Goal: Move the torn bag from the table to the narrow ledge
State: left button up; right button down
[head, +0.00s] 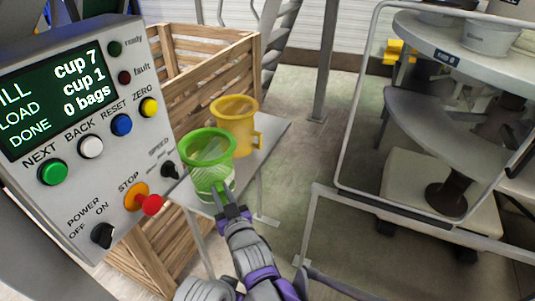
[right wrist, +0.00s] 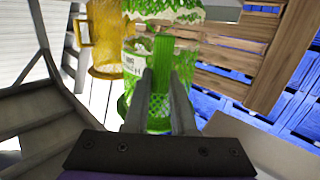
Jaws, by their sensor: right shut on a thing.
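A green cup-shaped piece (head: 208,145) with pale netting is at the narrow grey stand (head: 268,143) beside the control box. My right gripper (head: 221,196) is shut on its green handle. In the right wrist view, the fingers (right wrist: 166,85) press on both sides of that handle, in front of the green cup (right wrist: 133,60). I cannot tell whether the cup rests on the stand or hangs just above it. A yellow cup (head: 236,130) with a handle stands right behind it; it also shows in the right wrist view (right wrist: 103,42). No separate torn bag can be made out. My left gripper is out of view.
A control box (head: 110,175) with buttons and a screen reading "0 bags" stands close on the left. A wooden slatted crate (head: 205,75) is behind the stand. A metal-framed machine with round grey trays (head: 440,120) fills the right. Floor between is clear.

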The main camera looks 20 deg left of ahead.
jog(key=c, duration=0.7)
grip_release()
jog(key=shift+o, duration=0.2)
jog(key=shift+s+d, duration=0.15)
jog(key=v, duration=0.7)
dwell(1.0)
dwell(0.4)
